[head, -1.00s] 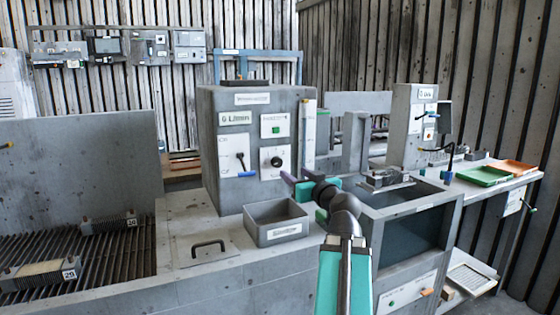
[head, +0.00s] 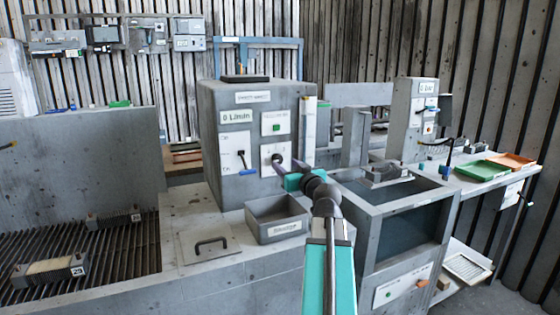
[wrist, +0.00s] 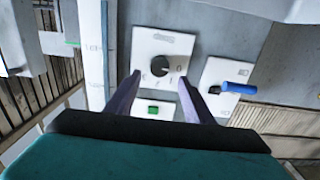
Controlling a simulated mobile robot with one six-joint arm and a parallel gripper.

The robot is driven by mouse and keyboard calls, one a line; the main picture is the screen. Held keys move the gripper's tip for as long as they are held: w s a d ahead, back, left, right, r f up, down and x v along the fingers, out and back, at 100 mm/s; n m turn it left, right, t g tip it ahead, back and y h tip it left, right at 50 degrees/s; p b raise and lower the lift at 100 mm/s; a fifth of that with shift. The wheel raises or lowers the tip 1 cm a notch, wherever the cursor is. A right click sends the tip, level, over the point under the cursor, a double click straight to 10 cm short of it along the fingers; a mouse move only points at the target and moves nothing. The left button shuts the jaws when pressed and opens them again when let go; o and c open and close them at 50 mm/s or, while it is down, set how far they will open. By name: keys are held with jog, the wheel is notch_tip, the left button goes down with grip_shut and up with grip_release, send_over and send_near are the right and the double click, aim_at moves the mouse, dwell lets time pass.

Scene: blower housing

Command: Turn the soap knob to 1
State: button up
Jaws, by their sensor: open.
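The soap knob (wrist: 160,61) is a round black knob on a white plate (wrist: 190,44) in the wrist view, with small marks around it. In the head view my gripper (head: 284,167) is in front of the knob plate (head: 266,151) on the grey cabinet and mostly hides the knob.
A blue-handled lever (wrist: 233,88) is beside the knob plate, and a green button (wrist: 153,109) is close by. A grey open bin (head: 277,222) stands below the panel. A sink-like tank (head: 437,200) is to the right.

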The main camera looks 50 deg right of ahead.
aim_at(279, 159)
jog(key=shift+x, duration=2.65)
jog(key=shift+a+f, duration=0.1)
jog(key=c, duration=1)
jog(key=shift+m, duration=0.3)
jog(key=m+b, duration=0.1)
jog(key=m, duration=0.2)
jog(key=shift+m, duration=2.6)
